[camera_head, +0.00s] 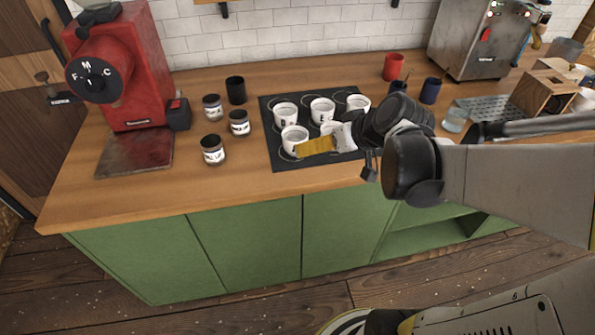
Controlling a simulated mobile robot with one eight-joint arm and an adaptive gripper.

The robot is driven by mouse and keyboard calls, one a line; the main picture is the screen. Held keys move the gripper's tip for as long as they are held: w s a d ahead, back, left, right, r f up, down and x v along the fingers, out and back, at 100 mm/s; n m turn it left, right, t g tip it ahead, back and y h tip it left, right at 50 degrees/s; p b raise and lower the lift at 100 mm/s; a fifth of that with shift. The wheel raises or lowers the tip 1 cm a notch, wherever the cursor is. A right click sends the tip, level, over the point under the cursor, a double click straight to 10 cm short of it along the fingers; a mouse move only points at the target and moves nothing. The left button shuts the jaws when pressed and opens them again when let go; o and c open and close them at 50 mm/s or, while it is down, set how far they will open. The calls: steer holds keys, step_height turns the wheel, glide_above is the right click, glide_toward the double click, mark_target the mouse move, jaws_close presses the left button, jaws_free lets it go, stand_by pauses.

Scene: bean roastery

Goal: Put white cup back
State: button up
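Several white cups with dark markings stand upright on a black mat (267,110) with ring outlines. In the back row are a left cup (286,115), a middle cup (322,110) and a right cup (358,102). A front-left cup (294,137) stands nearer the mat's front edge. My gripper (322,145), with a yellow part showing, is over the front middle of the mat, just right of the front-left cup. Another white cup (329,127) seems to show behind it, mostly hidden. My wrist covers the mat's right side. Whether the fingers hold a cup cannot be told.
A red roaster or grinder (118,65) stands at the left, with several small jars (213,150) and a black cup (235,90) between it and the mat. A red cup (393,66), a blue cup (431,90) and a steel machine (475,38) are at the right. The front-left counter is clear.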

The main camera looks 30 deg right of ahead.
steer(key=s+a+r+g+h, duration=0.1)
steer(key=s+a+r, duration=0.2)
steer(key=s+a, duration=0.7)
steer(key=shift+s+a+h, duration=0.25)
steer(key=shift+a+h, duration=0.05)
steer(key=shift+a, duration=0.2)
stand_by(0.3)
